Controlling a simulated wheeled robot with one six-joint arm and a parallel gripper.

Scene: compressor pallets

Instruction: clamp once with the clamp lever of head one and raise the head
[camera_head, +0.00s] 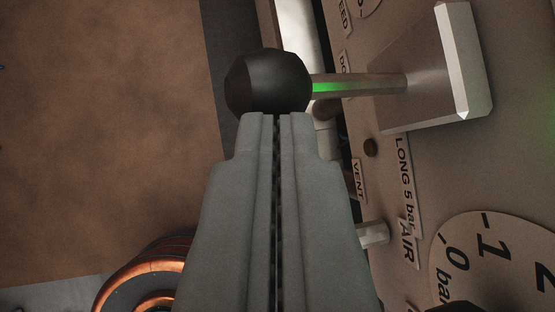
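A black ball knob (266,80) sits at the end of a metal lever rod (370,84) that runs right to a pale metal block (435,70) on the panel. A green glow shows on the rod near the knob. My gripper (277,118) points up the picture with its two grey fingers side by side and only a thin dark gap between them. Nothing shows between the fingers. Their tips overlap the lower edge of the knob; whether they touch it I cannot tell. Which head the lever belongs to is not readable.
The beige panel (395,35) on the right carries a VENT label (359,180), an AIR label (409,243), a small metal stub (372,234) and a gauge dial (490,262). A copper-coloured coil (150,275) lies lower left. Brown floor (100,130) fills the left.

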